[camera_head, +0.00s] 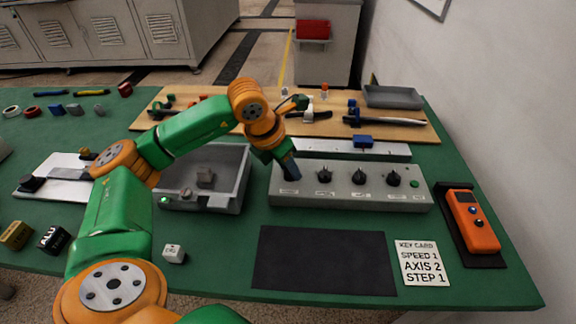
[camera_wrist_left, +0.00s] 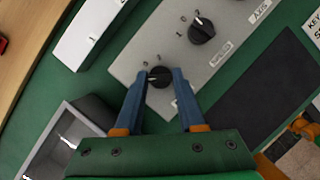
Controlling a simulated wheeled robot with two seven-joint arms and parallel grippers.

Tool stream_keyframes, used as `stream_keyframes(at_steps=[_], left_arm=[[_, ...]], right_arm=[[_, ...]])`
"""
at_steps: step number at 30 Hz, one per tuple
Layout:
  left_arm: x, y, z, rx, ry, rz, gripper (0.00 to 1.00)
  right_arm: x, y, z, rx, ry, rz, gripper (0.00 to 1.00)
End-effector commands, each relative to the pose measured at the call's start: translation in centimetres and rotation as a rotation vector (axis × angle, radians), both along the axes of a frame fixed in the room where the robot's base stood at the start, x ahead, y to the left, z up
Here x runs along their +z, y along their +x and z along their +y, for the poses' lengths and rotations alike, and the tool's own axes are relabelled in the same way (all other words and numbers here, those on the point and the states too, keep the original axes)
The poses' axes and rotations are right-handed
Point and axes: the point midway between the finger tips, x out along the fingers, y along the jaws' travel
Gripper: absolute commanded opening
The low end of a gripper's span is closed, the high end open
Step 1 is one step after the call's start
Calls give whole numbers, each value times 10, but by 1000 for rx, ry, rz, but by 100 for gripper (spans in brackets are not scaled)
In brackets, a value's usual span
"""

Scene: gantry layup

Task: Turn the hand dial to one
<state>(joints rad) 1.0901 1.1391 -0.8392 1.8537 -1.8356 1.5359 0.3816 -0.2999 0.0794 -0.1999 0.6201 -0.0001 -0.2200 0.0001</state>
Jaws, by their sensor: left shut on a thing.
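A grey control box (camera_head: 350,198) stands on the green table with a row of black dials and a green button at its right end. My left gripper (camera_head: 290,172) reaches down over the box's left end and hides the leftmost dial in the head view. In the left wrist view my left gripper (camera_wrist_left: 163,75) has its blue fingers closed on either side of this black dial (camera_wrist_left: 159,77). The dial's label is mostly hidden by a finger, so I cannot read its name or setting. My right gripper does not show.
A key card (camera_head: 422,262) reads SPEED 1, AXIS 2, STEP 1. A dark mat (camera_head: 325,262) lies in front of the box, an orange handset (camera_head: 474,222) to its right. A grey tray (camera_head: 222,163) stands to the left. A wooden board (camera_head: 225,118) with tools lies behind.

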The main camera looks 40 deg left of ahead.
Motion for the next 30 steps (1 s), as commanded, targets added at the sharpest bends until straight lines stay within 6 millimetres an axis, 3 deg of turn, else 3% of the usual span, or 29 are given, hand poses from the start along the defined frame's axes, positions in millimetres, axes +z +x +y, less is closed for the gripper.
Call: stream_keyframes(at_steps=[7,8,10,11,20,30], left_arm=[[0,0,0,0,0,-1,0],[0,0,0,0,0,-1,46],[0,0,0,0,0,-1,65],[0,0,0,0,0,-1,68],[3,-1,0,-1,0,-2,68],[61,-24,6,-1,0,-3,68]], right_arm=[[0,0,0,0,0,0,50],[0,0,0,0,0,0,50],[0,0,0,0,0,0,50],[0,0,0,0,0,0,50],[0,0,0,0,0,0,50],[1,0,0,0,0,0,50]])
